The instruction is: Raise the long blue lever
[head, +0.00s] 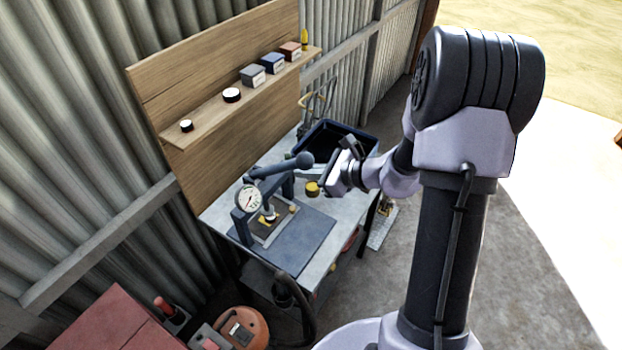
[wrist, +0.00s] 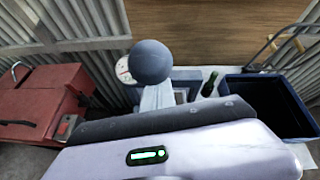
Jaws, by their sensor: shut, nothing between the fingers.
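The long blue lever (head: 276,168) is a dark blue-grey arm with a round ball knob at its right end, sitting on a press with a dial gauge (head: 249,199). It slopes slightly up towards the knob. In the wrist view the ball knob (wrist: 150,62) is large and near the centre, in front of the gauge. My gripper (head: 331,184) is just right of the knob in the head view, shut and empty. I see no grip on the lever, and whether it touches the knob cannot be told.
A dark blue bin (head: 339,139) stands at the back right of the workbench (head: 218,216). A yellow round item (head: 312,188) is by my gripper. A green bottle (wrist: 210,84) stands between lever and bin. A wooden shelf (head: 213,107) with small boxes is behind. A red cabinet (head: 92,325) is front left.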

